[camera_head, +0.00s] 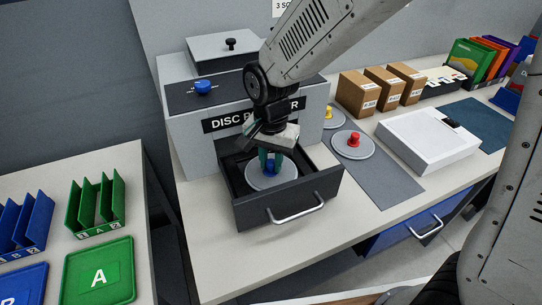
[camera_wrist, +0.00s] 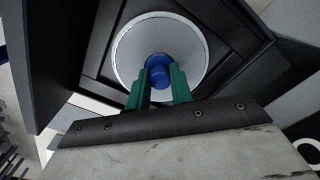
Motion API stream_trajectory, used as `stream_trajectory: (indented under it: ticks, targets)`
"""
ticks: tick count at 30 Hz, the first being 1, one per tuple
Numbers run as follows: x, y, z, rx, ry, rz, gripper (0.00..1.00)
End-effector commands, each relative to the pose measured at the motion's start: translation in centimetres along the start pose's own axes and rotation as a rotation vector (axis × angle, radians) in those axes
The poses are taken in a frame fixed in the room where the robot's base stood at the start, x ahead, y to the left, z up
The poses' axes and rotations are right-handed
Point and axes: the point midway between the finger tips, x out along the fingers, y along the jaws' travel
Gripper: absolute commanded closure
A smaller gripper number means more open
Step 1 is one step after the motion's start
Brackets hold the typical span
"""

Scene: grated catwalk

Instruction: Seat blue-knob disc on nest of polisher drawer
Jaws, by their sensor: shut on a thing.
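The blue-knob disc (camera_head: 286,173) is a grey round plate inside the open polisher drawer (camera_head: 290,206). My gripper (camera_head: 270,163) reaches down into the drawer from above, its green fingers shut on the blue knob. In the wrist view the disc (camera_wrist: 128,48) lies within the dark drawer (camera_wrist: 88,66), with the blue knob between my fingertips (camera_wrist: 160,78). The nest is hidden under the disc, and I cannot tell whether the disc rests on it or is just above it. The disc polisher (camera_head: 187,130) stands behind the drawer.
A red-knob disc (camera_head: 366,151) and a yellow-knob disc (camera_head: 335,122) lie on a grey mat (camera_head: 388,186) to the right. A white device (camera_head: 428,140) and several brown boxes (camera_head: 357,93) stand farther right. The drawer's front handle (camera_head: 296,215) sticks out toward the bench's front edge.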

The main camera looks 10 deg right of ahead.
Motion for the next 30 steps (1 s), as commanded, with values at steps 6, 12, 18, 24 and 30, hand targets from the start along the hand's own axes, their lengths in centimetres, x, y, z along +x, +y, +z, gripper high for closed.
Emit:
stream_trajectory:
  ticks: [6, 12, 18, 24, 30]
  targets:
    - [0.34, 0.01, 0.01, 0.000, 0.000, 0.000, 1.00]
    - [0.33, 0.01, 0.01, 0.000, 0.000, 0.000, 1.00]
    - [0.33, 0.01, 0.01, 0.000, 0.000, 0.000, 0.52]
    - [0.34, 0.02, 0.01, 0.000, 0.000, 0.000, 0.47]
    - [0.34, 0.02, 0.01, 0.000, 0.000, 0.000, 0.34]
